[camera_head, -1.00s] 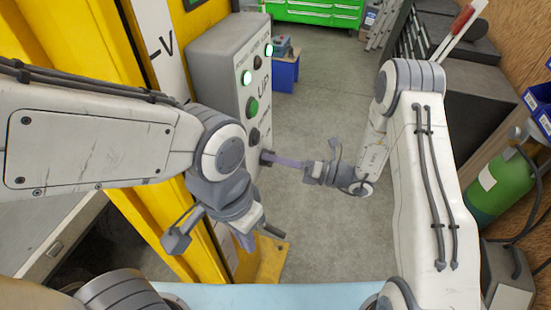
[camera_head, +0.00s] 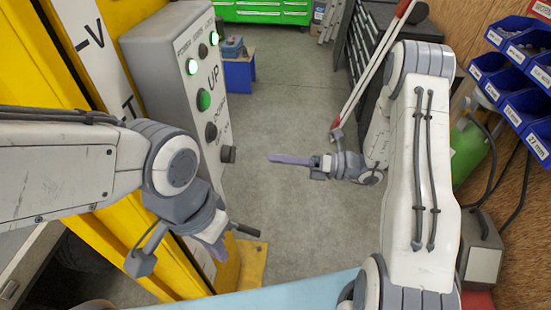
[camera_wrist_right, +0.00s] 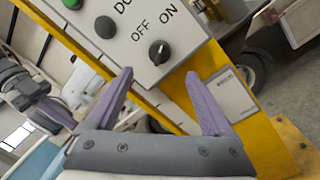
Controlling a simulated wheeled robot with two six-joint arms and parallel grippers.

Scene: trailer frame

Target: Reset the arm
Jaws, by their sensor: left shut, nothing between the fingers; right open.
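My right gripper (camera_head: 290,159) is open and empty in mid-air, its purple fingers pointing left. It stands to the right of the grey control box (camera_head: 150,45), apart from it. In the right wrist view, the space between my right fingertips (camera_wrist_right: 160,85) is empty, with the box's black OFF/ON knob (camera_wrist_right: 159,52) just beyond. The knob also shows in the head view (camera_head: 228,154), low on the box. My left gripper (camera_head: 212,245) is shut and empty, pointing down in front of the yellow frame; its fingertips are partly hidden.
Yellow posts (camera_head: 30,65) stand at the left, with a yellow foot plate (camera_head: 250,262) on the floor. A green cylinder (camera_head: 468,150), blue bins (camera_head: 525,100) and dark drawers (camera_head: 365,55) line the right side. The grey floor (camera_head: 285,95) between is clear.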

